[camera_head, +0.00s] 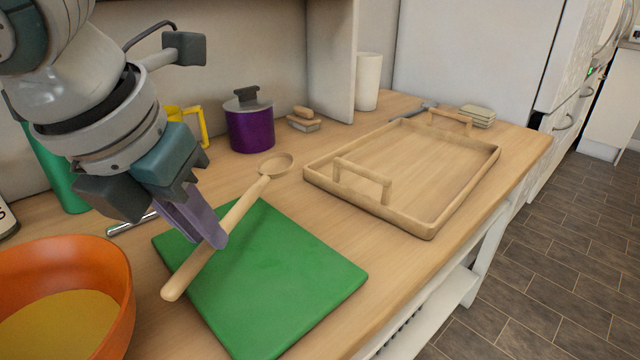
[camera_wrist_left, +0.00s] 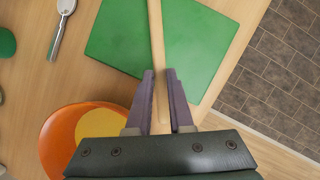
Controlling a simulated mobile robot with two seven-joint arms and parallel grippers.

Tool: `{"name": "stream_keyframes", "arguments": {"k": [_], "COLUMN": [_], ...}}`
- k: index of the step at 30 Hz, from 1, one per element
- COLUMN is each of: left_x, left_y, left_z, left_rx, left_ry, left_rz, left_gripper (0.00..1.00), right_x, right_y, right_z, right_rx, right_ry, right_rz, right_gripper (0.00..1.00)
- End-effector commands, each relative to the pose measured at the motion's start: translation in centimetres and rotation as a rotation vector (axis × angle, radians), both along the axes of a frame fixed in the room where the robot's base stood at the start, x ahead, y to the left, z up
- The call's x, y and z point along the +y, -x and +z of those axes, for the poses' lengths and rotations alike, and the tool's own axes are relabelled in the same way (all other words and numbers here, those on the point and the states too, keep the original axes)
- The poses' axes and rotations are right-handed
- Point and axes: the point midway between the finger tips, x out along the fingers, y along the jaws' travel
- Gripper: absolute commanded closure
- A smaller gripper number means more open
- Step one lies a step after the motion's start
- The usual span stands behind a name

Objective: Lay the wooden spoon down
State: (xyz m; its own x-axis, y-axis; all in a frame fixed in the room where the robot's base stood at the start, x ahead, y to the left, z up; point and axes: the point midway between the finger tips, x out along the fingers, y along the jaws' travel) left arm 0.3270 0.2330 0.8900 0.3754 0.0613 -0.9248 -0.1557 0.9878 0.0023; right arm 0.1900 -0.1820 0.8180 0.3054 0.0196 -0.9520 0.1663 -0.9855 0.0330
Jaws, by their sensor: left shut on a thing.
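The wooden spoon (camera_head: 236,214) is pale wood with a long handle and a small round bowl at its far end. My left gripper (camera_head: 222,240) is shut on its handle, above the left part of the green cutting board (camera_head: 300,262). The handle's end points toward the orange bowl and the spoon's bowl reaches past the board's far edge. In the left wrist view the handle (camera_wrist_left: 157,60) runs between the two purple fingers (camera_wrist_left: 160,78). I cannot tell whether the spoon touches the board. My right gripper is not in view.
An orange bowl (camera_head: 118,262) stands at the left front. A wooden tray (camera_head: 425,229) with two handles lies to the right. A purple pot (camera_head: 250,128), yellow mug (camera_head: 204,130) and white cup (camera_head: 368,82) stand behind. A metal spoon (camera_wrist_left: 59,38) lies left of the board. Bare counter separates board and tray.

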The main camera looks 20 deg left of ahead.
Motion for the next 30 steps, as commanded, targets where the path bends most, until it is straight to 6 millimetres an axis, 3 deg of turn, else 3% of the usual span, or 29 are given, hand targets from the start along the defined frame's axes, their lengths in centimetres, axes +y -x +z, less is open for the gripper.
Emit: {"name": "stream_keyframes", "arguments": {"k": [11, 18, 30], "left_x": [0.1, 0.1, 0.1], "left_y": [-0.1, 0.1, 0.0], "left_z": [0.0, 0.5, -4.7], "left_rx": [-0.004, -0.005, -0.005], "left_ry": [0.001, -0.001, -0.001], "left_rz": [-0.004, -0.004, -0.002], "left_gripper": [1.0, 1.0, 1.0], "right_x": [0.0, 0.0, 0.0], "right_y": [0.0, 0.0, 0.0], "right_z": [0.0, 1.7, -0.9], "right_rx": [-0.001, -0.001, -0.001], "right_ry": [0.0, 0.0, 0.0], "right_rz": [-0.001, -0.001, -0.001], "right_gripper": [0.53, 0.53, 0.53]}}
